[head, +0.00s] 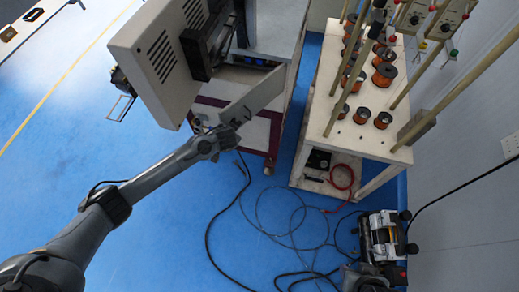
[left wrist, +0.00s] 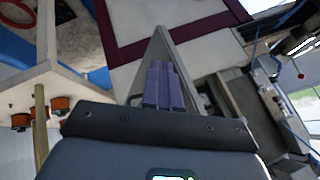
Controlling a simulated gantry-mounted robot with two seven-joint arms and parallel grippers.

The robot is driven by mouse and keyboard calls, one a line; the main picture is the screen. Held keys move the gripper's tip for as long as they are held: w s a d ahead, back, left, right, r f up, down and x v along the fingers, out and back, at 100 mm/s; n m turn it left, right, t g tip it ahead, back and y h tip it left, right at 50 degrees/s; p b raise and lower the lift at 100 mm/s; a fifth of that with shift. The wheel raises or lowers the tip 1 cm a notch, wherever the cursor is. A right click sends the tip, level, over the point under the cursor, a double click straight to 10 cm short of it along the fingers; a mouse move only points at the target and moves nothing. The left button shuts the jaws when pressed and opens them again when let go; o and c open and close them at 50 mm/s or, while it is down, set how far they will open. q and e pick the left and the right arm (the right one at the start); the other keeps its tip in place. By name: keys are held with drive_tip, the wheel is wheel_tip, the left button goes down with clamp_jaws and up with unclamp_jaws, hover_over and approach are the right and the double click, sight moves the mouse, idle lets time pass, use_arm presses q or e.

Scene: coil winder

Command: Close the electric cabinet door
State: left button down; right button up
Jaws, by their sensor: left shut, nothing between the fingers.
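A light grey panel that looks like the electric cabinet door (head: 255,95) stands out at an angle beside the machine in the head view. In the left wrist view it looks like the grey wedge-shaped panel (left wrist: 147,55) just beyond my fingers. My left gripper (head: 233,133) is at the panel's near lower end. Its purple fingers (left wrist: 163,88) are shut with nothing between them. They overlap the panel in the picture; I cannot tell whether they touch it. The cabinet opening is mostly hidden. My right gripper is in neither view.
A vented grey box (head: 160,55) stands above and left of my left gripper. A white table (head: 350,140) with several copper spools and upright poles is on the right. Cables (head: 290,215) lie on the blue floor near a small motor unit (head: 383,238).

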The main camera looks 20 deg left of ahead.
use_arm(q)
drive_tip(key=shift+w+a, duration=0.2)
drive_tip(key=shift+a, duration=0.2)
drive_tip(key=shift+d, duration=0.1)
